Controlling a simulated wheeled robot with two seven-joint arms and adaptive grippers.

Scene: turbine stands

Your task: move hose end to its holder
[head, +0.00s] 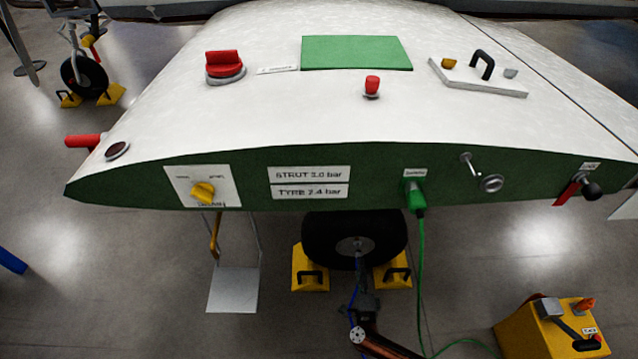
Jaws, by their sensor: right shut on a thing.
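My right gripper (359,275) reaches up from the bottom of the head view to the front of the dark wheel (320,238). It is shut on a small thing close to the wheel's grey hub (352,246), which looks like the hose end. The thing is too small to make out clearly. A thin blue hose (352,299) hangs beside the gripper on its left. I cannot tell from this view whether the hose end still touches the hub. I cannot identify the hose holder. My left gripper is not in view.
Yellow chocks (309,270) flank the wheel. A white and green body (220,130) overhangs it. A green cable (421,270) hangs from a socket right of my gripper. A yellow box (530,330) with a lever stands at the lower right. A step (233,290) hangs to the left.

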